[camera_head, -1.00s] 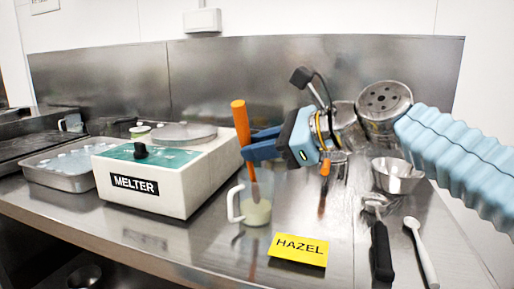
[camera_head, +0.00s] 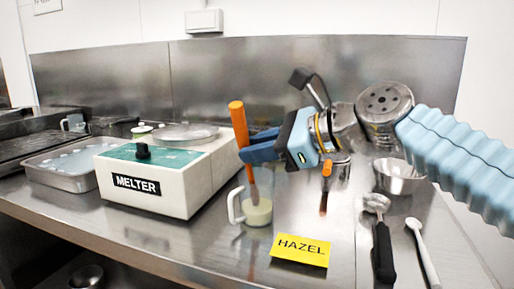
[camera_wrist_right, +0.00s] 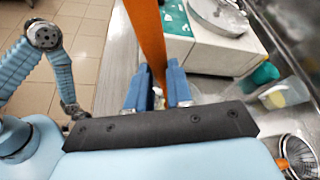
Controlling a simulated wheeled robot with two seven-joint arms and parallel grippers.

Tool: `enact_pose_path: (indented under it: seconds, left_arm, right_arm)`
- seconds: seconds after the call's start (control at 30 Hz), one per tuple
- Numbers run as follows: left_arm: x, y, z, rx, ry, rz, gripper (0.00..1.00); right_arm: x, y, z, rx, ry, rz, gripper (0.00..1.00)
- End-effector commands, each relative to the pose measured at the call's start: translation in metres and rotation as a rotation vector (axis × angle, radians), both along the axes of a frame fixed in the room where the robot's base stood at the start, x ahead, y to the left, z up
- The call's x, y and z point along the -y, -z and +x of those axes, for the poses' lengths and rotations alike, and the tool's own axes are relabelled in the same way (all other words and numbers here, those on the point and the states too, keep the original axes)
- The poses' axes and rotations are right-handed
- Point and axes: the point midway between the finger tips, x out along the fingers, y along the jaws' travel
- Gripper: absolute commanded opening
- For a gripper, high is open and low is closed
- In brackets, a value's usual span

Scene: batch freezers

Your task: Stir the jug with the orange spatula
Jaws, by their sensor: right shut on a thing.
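The orange spatula (camera_head: 239,123) stands nearly upright, leaning slightly, with its lower end inside the clear jug (camera_head: 236,205). The jug has a white handle on its left and pale cream contents (camera_head: 258,214). My right gripper (camera_head: 246,152) is shut on the spatula's handle above the jug. In the right wrist view the orange handle (camera_wrist_right: 149,40) rises between the blue fingertips (camera_wrist_right: 156,88). The jug is mostly hidden behind the gripper there. My left arm shows at the left of the wrist view, its gripper end (camera_wrist_right: 73,110) small and unclear.
The white melter (camera_head: 165,180) stands left of the jug, close by. A yellow HAZEL card (camera_head: 300,250) lies in front. A steel bowl (camera_head: 398,178), a black-handled scoop (camera_head: 383,250) and a white spoon (camera_head: 424,250) are on the right.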

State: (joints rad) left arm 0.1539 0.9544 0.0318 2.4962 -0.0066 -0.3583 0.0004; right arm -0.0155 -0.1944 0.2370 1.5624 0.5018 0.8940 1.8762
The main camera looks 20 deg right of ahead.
Motion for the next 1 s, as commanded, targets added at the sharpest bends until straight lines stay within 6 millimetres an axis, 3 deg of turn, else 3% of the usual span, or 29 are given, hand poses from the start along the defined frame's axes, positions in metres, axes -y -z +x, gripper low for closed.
enact_pose_path:
  seconds: [0.23,1.0]
  left_arm:
    - [0.000,0.000,0.000,0.000,0.000,0.000,0.97]
    - [0.000,0.000,0.000,0.000,0.000,0.000,0.97]
  right_arm:
    - [-0.002,-0.007,-0.002,0.002,0.000,0.001,0.00]
    - [-0.017,-0.072,-0.025,0.002,0.000,0.001,0.00]
